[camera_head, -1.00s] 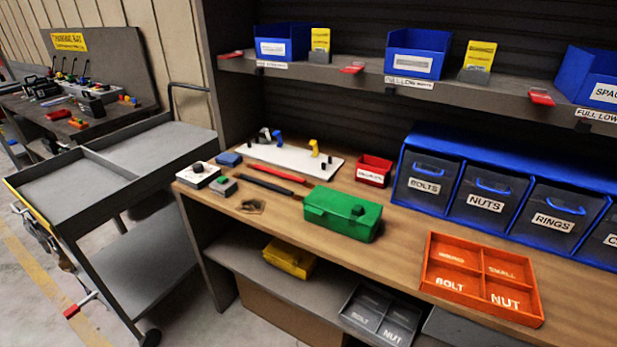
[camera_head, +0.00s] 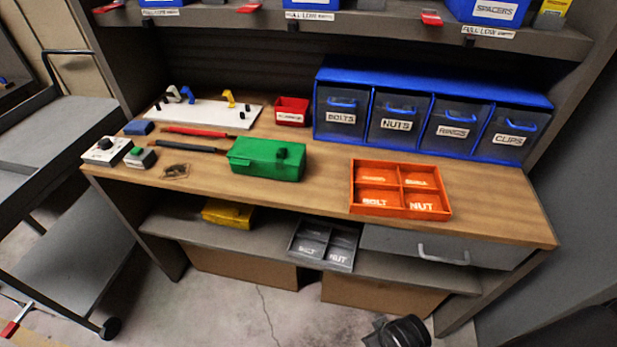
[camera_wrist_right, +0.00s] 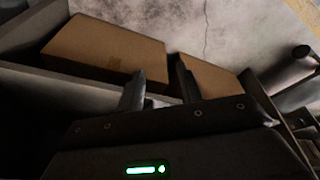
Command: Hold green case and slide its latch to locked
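The green case (camera_head: 262,162) sits shut on the wooden bench top, near the front edge and left of the orange tray. A small dark knob-like part (camera_head: 282,153) shows on its right half; I cannot tell whether it is the latch or how it is set. My right gripper (camera_wrist_right: 160,82) shows in the right wrist view with its two fingers apart and nothing between them. It is away from the case, and cardboard boxes under the bench show beyond it. My left gripper is not in view.
An orange divided tray (camera_head: 400,213) lies right of the case. Red and black rods (camera_head: 190,146) lie left of it. A red bin (camera_head: 292,111) and blue-framed drawers (camera_head: 427,75) stand behind. A shelf (camera_head: 200,18) overhangs the back. Bench between case and tray is clear.

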